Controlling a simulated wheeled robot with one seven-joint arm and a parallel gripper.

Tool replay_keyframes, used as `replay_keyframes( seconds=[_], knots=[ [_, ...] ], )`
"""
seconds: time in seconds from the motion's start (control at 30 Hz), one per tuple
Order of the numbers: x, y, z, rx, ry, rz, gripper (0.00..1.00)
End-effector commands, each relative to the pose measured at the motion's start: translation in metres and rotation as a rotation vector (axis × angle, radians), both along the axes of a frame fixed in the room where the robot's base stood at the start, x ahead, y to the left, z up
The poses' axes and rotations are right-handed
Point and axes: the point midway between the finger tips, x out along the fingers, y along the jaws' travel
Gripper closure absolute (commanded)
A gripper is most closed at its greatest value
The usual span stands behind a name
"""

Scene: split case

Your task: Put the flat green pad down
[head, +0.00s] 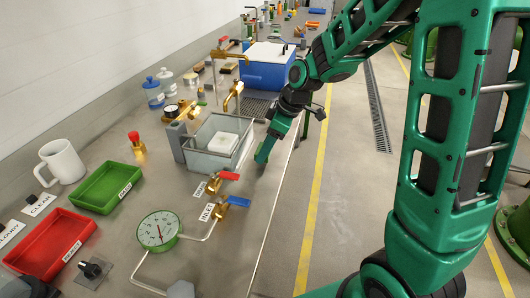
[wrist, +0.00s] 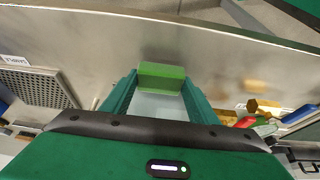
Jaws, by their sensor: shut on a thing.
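The flat green pad (wrist: 162,76) shows in the wrist view as a bright green block between the two fingertips. My gripper (wrist: 160,88) is shut on it, one dark green finger on each side. In the head view my gripper (head: 266,148) points down by the bench's front edge, right of the grey sink. There the pad is hard to tell from the green fingers. Whether the pad touches the bench top cannot be told.
Brass valves with a red handle (head: 229,176) and a blue handle (head: 238,201) stand nearer. A green tray (head: 108,188), a red tray (head: 48,245) and a gauge (head: 158,231) are at left. A blue cooler (head: 266,68) stands behind.

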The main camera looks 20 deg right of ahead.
Motion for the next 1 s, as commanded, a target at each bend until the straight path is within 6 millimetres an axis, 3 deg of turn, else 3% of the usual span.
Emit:
replay_keyframes(
  seconds=[0.13, 0.7, 0.73, 0.8, 1.0],
  knots=[
    [-0.001, 0.000, -0.020, 0.000, 0.003, 0.001, 0.64],
    [-0.001, 0.000, -0.029, 0.000, 0.003, 0.000, 0.64],
    [-0.001, 0.000, -0.030, -0.001, 0.004, 0.000, 0.44],
    [-0.001, 0.000, -0.031, -0.001, 0.006, 0.001, 0.27],
    [-0.004, 0.002, -0.033, -0.001, 0.013, 0.003, 0.27]
  ],
)
